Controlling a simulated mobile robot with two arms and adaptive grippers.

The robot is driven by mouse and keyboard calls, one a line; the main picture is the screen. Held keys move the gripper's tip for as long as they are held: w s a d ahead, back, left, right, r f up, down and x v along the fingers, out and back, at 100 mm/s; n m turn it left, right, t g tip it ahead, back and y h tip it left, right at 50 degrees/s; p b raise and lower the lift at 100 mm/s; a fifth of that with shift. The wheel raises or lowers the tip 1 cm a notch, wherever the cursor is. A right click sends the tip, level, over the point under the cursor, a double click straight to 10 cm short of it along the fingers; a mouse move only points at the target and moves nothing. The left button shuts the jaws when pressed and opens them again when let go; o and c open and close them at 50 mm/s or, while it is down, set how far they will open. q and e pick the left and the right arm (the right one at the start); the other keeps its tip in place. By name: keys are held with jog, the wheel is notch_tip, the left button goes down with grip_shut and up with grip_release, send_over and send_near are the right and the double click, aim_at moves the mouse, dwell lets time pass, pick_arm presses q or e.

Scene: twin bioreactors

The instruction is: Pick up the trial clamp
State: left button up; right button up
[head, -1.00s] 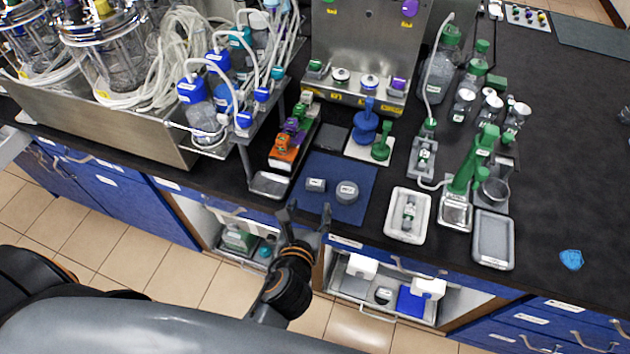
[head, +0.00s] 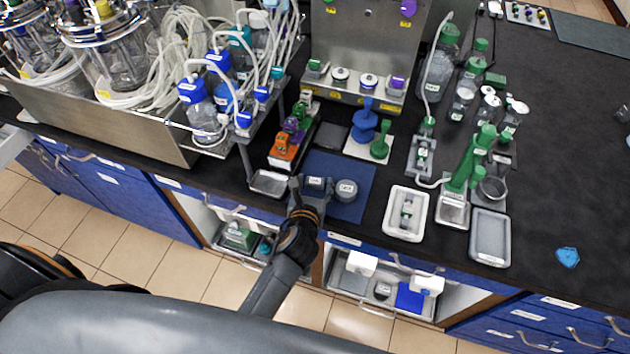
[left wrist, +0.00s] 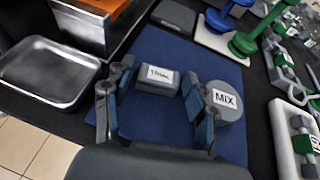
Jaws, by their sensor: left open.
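The trial clamp is a small grey block with a white label, lying on a blue mat (head: 350,207). It shows in the left wrist view (left wrist: 158,82) and in the head view (head: 315,184). My left gripper (head: 311,188) is open at the near edge of the mat. In the left wrist view its fingers (left wrist: 158,92) point at the clamp, one on each side of it. Whether a finger touches the clamp cannot be told. My right gripper is not in view.
A round grey piece marked MIX (left wrist: 225,100) lies close to the right finger. A metal tray (left wrist: 55,68) is to the left. Blue (head: 366,122) and green (head: 380,148) stands are behind. A white tray (head: 391,222) stands to the right.

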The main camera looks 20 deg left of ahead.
pick_arm(q)
jog(key=c, duration=0.6)
jog(key=shift+r, duration=0.1)
